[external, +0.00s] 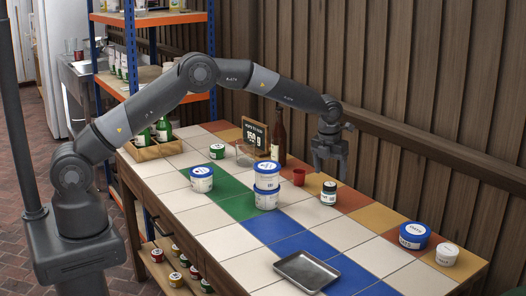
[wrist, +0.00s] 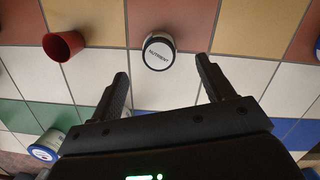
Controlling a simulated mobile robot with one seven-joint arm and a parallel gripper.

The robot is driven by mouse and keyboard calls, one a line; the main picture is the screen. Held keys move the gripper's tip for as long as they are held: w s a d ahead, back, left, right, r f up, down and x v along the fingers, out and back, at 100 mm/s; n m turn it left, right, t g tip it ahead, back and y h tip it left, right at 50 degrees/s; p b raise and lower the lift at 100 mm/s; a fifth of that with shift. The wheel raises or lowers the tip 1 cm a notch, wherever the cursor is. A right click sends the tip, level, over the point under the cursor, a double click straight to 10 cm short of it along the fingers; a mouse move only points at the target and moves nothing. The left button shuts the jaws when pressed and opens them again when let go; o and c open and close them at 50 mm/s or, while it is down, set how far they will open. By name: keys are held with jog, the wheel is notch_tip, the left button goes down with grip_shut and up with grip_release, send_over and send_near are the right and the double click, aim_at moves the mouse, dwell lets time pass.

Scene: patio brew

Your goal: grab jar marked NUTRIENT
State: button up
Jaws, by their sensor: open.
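The jar marked NUTRIENT (wrist: 158,51) has a white lid with dark lettering and a dark rim, and stands upright on the tiled table. My gripper (external: 329,170) is above the table near this jar, pointing down. In the wrist view my gripper (wrist: 162,80) is open and empty, its two fingers spread wide. The jar lies beyond the fingertips, roughly centred between them and apart from both.
A red cup (external: 299,177) stands left of the jar; it also shows in the wrist view (wrist: 63,46). Two stacked blue-lidded tubs (external: 266,185), a brown bottle (external: 279,135) and a sign (external: 255,136) stand nearby. A metal tray (external: 306,271) lies in front.

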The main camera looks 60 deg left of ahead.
aim_at(330, 184)
jog(key=f, duration=0.5)
jog(key=w+f, duration=0.1)
jog(key=f, duration=0.2)
jog(key=shift+a, duration=0.3)
jog(key=shift+c, duration=0.5)
jog(key=shift+r, duration=0.1)
jog(key=c, duration=1)
jog(key=shift+c, duration=0.2)
